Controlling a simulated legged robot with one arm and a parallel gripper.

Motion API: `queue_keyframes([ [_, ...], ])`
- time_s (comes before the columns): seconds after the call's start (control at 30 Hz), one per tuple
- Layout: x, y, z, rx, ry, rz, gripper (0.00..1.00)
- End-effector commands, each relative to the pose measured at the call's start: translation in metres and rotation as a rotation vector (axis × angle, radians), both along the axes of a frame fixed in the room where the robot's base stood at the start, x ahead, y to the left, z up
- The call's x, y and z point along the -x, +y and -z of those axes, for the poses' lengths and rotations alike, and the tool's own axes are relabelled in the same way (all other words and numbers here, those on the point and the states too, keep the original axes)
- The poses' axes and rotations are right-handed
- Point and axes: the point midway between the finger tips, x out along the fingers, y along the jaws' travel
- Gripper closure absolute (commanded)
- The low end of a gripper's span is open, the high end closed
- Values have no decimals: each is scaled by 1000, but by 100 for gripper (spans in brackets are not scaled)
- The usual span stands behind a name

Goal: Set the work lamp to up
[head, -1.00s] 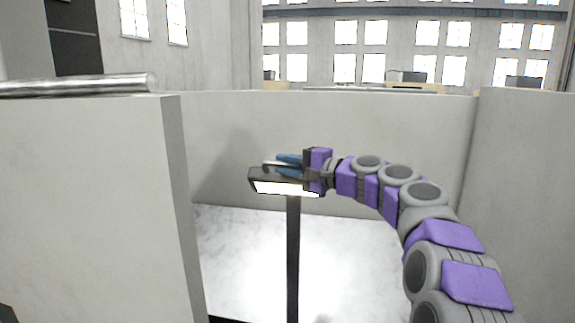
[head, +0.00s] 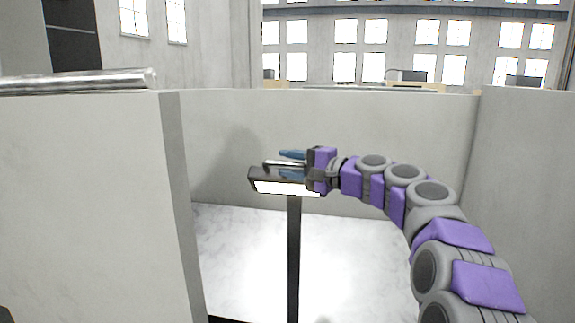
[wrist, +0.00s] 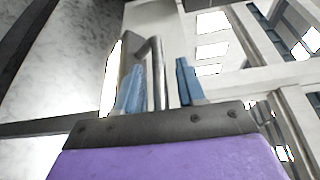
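The work lamp is a dark flat head (head: 262,174) with a glowing white underside, on a dark post (head: 293,255) in the middle of the head view. A metal bar handle (head: 272,163) runs along the top of the lamp head. My gripper (head: 292,164) reaches in from the right at the lamp's top. In the wrist view, my gripper's two blue fingers (wrist: 160,88) stand apart. The handle (wrist: 157,72) lies between them, with a clear gap to the right finger. Contact with the left finger cannot be told.
A pale wall panel with a metal rail (head: 78,82) on top stands at the left. Low pale walls (head: 350,125) enclose the lamp at the back and right. A lit pale floor (head: 350,262) lies below, clear around the post.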

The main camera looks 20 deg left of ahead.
Motion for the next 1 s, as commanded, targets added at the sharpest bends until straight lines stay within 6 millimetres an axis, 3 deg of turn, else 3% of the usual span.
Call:
queue_keyframes([
  [0.6, 18, -129, -2, -4, -2, 5, 60],
  [0.8, 22, -152, -2, -2, 1, 3, 60],
  [1.0, 23, -160, -2, -1, 0, 1, 60],
])
